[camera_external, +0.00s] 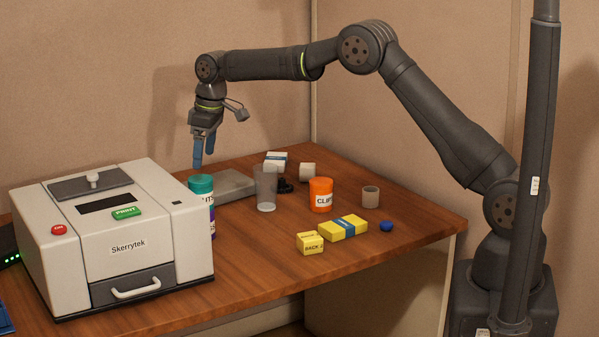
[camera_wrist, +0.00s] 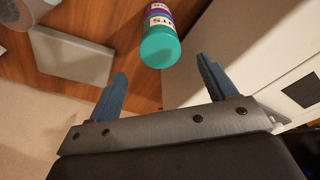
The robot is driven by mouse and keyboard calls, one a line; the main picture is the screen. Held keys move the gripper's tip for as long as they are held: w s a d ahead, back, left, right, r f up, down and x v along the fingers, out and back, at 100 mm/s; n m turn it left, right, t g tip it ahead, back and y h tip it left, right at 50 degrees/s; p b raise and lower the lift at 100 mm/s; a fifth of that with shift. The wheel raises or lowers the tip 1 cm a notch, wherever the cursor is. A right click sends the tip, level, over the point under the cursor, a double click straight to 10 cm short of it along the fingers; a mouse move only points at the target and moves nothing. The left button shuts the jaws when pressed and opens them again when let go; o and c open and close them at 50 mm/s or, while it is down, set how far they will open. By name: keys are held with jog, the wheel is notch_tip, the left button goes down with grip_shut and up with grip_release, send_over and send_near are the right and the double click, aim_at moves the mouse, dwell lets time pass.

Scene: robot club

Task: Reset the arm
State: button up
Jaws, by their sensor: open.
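My gripper (camera_external: 204,148) hangs from my arm on the left side of the external view, with its blue fingers pointing down. It is above and behind a bottle (camera_external: 201,185) with a teal cap and purple label. The bottle stands upright, partly hidden by the white printer machine. In the wrist view, my gripper's two blue fingers (camera_wrist: 163,85) are spread apart with nothing between them. The teal-capped bottle also shows there (camera_wrist: 160,45), beyond the fingertips and apart from them.
A grey slab (camera_external: 234,185), clear cup (camera_external: 265,188), orange jar (camera_external: 321,195), grey cup (camera_external: 370,197), yellow boxes (camera_external: 343,228), blue item (camera_external: 386,226) and white box (camera_external: 276,159) stand on the wooden table (camera_external: 415,220). Its right end is clear.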

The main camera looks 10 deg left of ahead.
aim_at(199, 178)
jog(key=f, duration=0.4)
jog(key=a+f, duration=0.1)
jog(key=f, duration=0.6)
jog(key=shift+a+f, duration=0.35)
jog(key=r, duration=0.5)
jog(key=shift+w+d+r, duration=0.3)
jog(key=shift+w, duration=0.05)
jog(key=w+d+r, duration=0.6)
jog(key=d, duration=0.2)
jog(key=w+d+f, duration=0.3)
jog(key=d+f, duration=0.1)
jog(key=d, duration=0.5)
jog(key=w+d+f, duration=0.3)
jog(key=d+f, duration=0.1)
jog(key=d, duration=0.4)
jog(key=s+a+f, duration=0.1)
jog(key=a+f, duration=0.1)
jog(key=a, duration=0.1)
jog(key=s+a+f, duration=0.2)
jog(key=a, duration=0.1)
jog(key=s+a+f, duration=0.2)
jog(key=a+f, duration=0.1)
jog(key=shift+s+a, duration=0.2)
jog(key=shift+a, duration=0.1)
jog(key=shift+s+a+f, duration=0.1)
jog(key=shift+a+f, duration=0.15)
jog(key=shift+f, duration=0.15)
